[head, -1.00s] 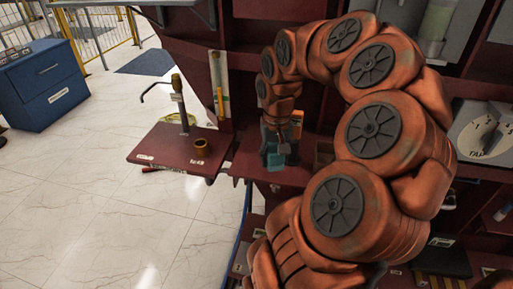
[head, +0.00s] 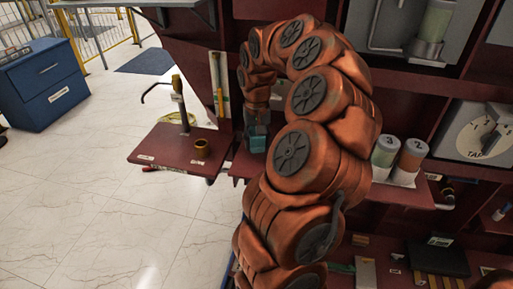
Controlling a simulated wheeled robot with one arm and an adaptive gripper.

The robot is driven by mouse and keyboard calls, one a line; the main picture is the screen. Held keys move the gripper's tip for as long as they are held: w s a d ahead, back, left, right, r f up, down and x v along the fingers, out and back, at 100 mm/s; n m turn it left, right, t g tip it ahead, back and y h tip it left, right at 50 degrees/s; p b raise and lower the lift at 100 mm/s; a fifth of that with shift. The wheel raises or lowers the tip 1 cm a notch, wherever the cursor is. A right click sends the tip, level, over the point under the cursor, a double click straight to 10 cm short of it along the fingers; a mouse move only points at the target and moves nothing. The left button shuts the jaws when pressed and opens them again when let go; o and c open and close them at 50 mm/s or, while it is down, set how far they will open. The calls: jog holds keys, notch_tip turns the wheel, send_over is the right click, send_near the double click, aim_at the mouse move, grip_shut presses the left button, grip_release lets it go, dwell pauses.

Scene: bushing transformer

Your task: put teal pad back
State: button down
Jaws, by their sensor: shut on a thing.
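The teal pad (head: 257,143) is small and partly hidden in the head view. My gripper (head: 257,131) points down and is shut on it. The pad is over or at the left end of the dark red shelf (head: 239,166); I cannot tell whether it touches the shelf. My orange arm hides much of the shelf to the right of the gripper.
A dark red side table (head: 165,150) at left holds a brass ring (head: 201,148) and an upright post (head: 180,105). Two numbered canisters (head: 398,156) stand right of my arm. A blue cabinet (head: 47,82) stands far left. The tiled floor (head: 90,220) is clear.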

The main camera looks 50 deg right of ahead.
aim_at(257, 148)
jog(key=shift+f, duration=1.45)
jog(key=shift+f, duration=0.1)
jog(key=c, duration=0.6)
grip_release()
jog(key=shift+o, duration=0.2)
jog(key=shift+r, duration=0.2)
notch_tip(257, 148, up, 11)
jog(key=shift+r, duration=0.45)
jog(key=shift+a, duration=0.15)
